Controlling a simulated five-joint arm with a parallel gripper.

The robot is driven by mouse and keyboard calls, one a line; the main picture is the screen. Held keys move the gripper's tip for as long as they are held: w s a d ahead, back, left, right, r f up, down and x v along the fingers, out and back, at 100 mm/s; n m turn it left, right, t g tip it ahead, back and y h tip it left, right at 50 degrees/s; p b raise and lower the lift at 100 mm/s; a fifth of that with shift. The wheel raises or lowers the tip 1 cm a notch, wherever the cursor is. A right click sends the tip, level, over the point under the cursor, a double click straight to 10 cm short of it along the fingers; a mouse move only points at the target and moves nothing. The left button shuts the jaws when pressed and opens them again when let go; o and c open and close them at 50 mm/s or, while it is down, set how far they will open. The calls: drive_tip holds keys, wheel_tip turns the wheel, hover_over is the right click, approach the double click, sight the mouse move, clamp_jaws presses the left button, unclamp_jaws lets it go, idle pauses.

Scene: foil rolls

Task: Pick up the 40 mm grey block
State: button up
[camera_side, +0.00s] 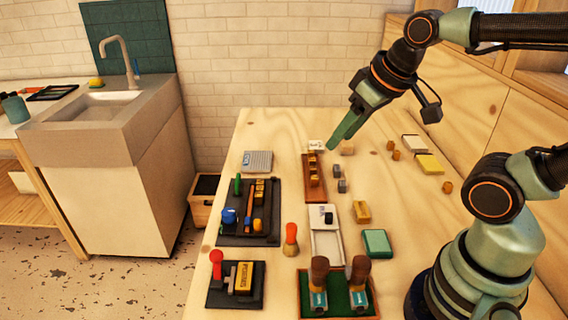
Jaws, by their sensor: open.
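Two small grey blocks stand close together on the wooden table: a far grey block (337,171) and a near, darker grey block (342,186). They are just right of a brown tray, and I cannot tell from their size which is the 40 mm one. My gripper (333,146) reaches in from the upper right, with its green fingers pointing down and left. It is open, with nothing seen in it. Its tips appear above and behind the grey blocks, apart from them.
The brown tray (308,190) holds several brass pieces. A tan block (347,149) lies near the gripper tips. A brass block (361,212), a white tray (326,248) and a green pad (377,243) lie nearer. A black tool tray (262,240) is at left.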

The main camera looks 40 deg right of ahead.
drive_tip(key=shift+o, duration=0.8)
